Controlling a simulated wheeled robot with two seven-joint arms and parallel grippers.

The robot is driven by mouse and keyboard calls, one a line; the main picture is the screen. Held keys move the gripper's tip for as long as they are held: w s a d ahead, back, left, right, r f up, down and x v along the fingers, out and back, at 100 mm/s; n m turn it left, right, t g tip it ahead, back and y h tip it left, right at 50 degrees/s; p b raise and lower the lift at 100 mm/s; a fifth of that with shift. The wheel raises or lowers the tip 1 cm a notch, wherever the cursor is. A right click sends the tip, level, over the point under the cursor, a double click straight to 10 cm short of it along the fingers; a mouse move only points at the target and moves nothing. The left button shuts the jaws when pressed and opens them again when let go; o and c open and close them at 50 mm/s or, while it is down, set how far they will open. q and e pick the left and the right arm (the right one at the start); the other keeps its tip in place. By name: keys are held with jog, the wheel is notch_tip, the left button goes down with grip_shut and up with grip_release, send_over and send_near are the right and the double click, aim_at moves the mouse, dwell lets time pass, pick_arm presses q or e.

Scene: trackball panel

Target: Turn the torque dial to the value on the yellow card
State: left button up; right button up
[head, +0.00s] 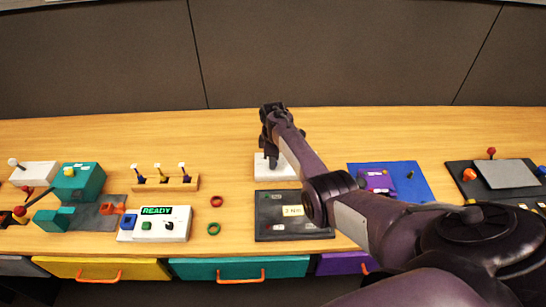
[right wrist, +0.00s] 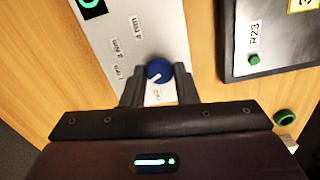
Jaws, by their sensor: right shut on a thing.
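The torque dial (right wrist: 158,70) is a blue round knob with a white pointer mark, on a white panel (head: 285,170). In the right wrist view, several small labels stand beside it, one reading about "4 Nm" and another about "2 Nm". The pointer mark seems to lie toward the lower left of the knob; the exact setting is unclear. My right gripper (right wrist: 158,88) is shut on the knob, one finger on each side. In the head view my right gripper (head: 270,152) hides the dial.
The dark panel (head: 265,228) is in front of the white panel. A blue board (head: 415,178) with a purple box is to the right. A READY box (head: 140,228), green ring (head: 214,228), red ring (head: 216,201) and switch block (head: 160,184) are to the left.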

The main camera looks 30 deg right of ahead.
jog(key=m+p, duration=0.1)
jog(key=m, duration=0.5)
jog(key=shift+r+m, duration=0.1)
jog(key=shift+m, duration=0.2)
jog(key=m, duration=0.6)
jog(key=shift+m, duration=0.4)
jog(key=o, duration=1)
jog(key=shift+r, duration=3.8)
jog(key=shift+s, duration=0.1)
